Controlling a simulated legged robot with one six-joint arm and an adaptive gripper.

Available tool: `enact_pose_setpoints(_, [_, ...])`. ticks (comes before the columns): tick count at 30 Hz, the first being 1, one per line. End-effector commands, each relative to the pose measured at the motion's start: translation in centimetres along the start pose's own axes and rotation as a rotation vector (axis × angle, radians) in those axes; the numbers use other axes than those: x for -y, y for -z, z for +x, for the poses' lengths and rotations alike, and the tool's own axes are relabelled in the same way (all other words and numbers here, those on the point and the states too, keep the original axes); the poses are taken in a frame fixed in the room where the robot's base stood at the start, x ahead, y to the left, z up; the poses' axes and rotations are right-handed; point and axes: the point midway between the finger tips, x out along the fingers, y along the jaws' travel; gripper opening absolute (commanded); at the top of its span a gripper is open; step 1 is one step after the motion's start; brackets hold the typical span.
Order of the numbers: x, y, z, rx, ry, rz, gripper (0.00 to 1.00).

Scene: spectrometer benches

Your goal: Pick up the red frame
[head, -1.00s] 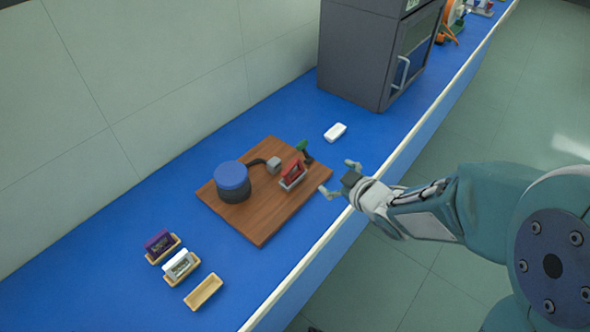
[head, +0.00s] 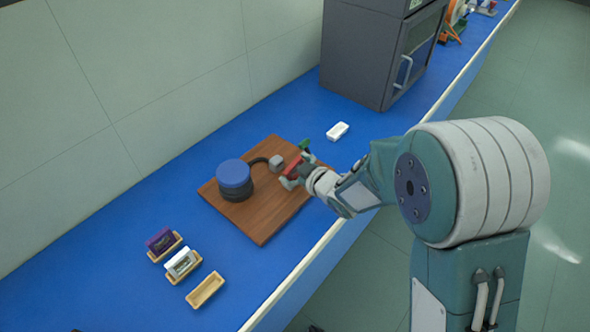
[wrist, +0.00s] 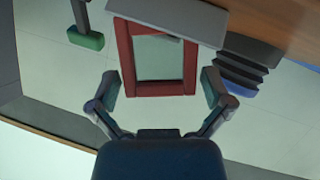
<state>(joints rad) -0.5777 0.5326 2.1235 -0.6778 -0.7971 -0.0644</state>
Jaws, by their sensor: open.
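The red frame (head: 293,164) stands on the wooden board, partly hidden by my gripper in the head view. In the wrist view the red frame (wrist: 124,60) is an upright rectangle with an open middle, its far edge at a grey holder (wrist: 168,20). My gripper (head: 296,175) is at the red frame in the head view. In the wrist view my gripper (wrist: 160,88) is open, with one finger on each side of the frame's near end. Small gaps seem to show between the fingers and the frame.
On the wooden board (head: 262,222) are a blue-topped round device (head: 234,175) and a green-ended part (head: 304,145). A purple piece (head: 159,240) and a white piece (head: 180,262) sit in tan trays; another tray (head: 205,291) is empty. A white block (head: 338,131) lies behind.

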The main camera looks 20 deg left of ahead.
Motion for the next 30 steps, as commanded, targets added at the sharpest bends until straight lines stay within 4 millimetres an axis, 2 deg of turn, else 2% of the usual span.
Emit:
enact_pose_setpoints(8, [-0.1, 0.0, 0.4, -0.001, -0.001, 0.0, 1.0])
enact_pose_setpoints(11, [-0.1, 0.0, 0.4, -0.001, -0.001, 0.0, 0.6])
enact_pose_setpoints(12, [-0.1, 0.0, 0.4, 0.0, -0.001, 0.0, 0.42])
enact_pose_setpoints(13, [-0.1, 0.0, 0.4, 0.0, -0.001, 0.001, 0.38])
enact_pose_setpoints(16, [-0.1, 0.0, 0.4, 0.0, -0.001, 0.0, 0.38])
enact_pose_setpoints(17, [-0.1, 0.0, 0.4, 0.0, -0.001, 0.0, 0.3])
enact_pose_setpoints(25, [-0.1, 0.3, 0.3, 0.0, -0.001, 0.0, 0.3])
enact_pose_setpoints(30, [-0.8, 1.8, -0.3, -0.003, -0.002, -0.002, 0.3])
